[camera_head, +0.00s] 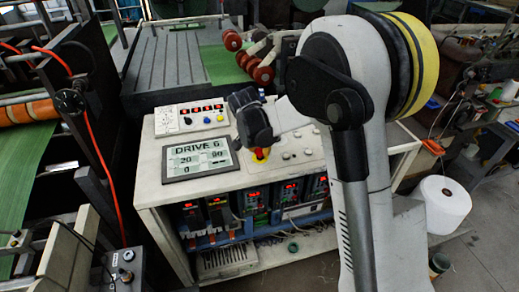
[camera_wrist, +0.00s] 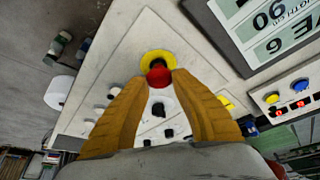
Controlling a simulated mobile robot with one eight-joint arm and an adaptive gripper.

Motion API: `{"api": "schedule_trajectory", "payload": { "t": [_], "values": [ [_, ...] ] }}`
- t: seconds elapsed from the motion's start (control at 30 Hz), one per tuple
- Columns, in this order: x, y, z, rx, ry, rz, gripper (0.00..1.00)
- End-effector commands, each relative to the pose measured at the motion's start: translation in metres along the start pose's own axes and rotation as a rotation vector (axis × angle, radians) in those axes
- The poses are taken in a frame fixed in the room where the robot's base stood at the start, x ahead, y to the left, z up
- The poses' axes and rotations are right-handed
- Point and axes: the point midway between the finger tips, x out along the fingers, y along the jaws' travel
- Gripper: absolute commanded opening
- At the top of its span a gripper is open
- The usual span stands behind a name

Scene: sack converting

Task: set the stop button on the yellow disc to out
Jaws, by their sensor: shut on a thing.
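The stop button is a red knob (camera_wrist: 158,76) standing on a yellow disc (camera_wrist: 155,56) on a pale panel, seen in the wrist view. My gripper (camera_wrist: 160,82) has its two orange-brown fingers on either side of the red knob, shut on it. In the head view the yellow disc (camera_head: 260,156) shows only in part beneath my gripper (camera_head: 259,146), which hides most of the button. I cannot tell from these frames whether the button is in or out.
Other knobs and buttons (camera_wrist: 158,104) stand close by on the same panel. A display reading DRIVE 6 (camera_head: 197,157) lies left of my gripper, with a small box of red readouts (camera_head: 191,117) behind it. A white roll (camera_head: 443,204) stands on the floor at the right.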

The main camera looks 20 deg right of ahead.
Motion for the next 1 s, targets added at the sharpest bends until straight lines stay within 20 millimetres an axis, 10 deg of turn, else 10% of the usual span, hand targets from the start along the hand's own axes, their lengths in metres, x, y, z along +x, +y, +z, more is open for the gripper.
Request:
{"api": "schedule_trajectory", "payload": {
  "t": [0.07, 0.1, 0.17, 0.57, 1.0],
  "values": [
    [0.0, 0.0, -0.003, 0.0, 0.006, -0.001, 0.0],
    [0.0, -0.001, -0.003, 0.0, 0.006, -0.001, 0.39],
    [0.0, -0.001, -0.003, 0.0, 0.006, -0.002, 0.57],
    [-0.007, 0.0, -0.002, 0.0, 0.004, -0.001, 0.57],
    [-0.096, 0.0, -0.001, -0.001, 0.004, -0.002, 0.57]
  ]
}}
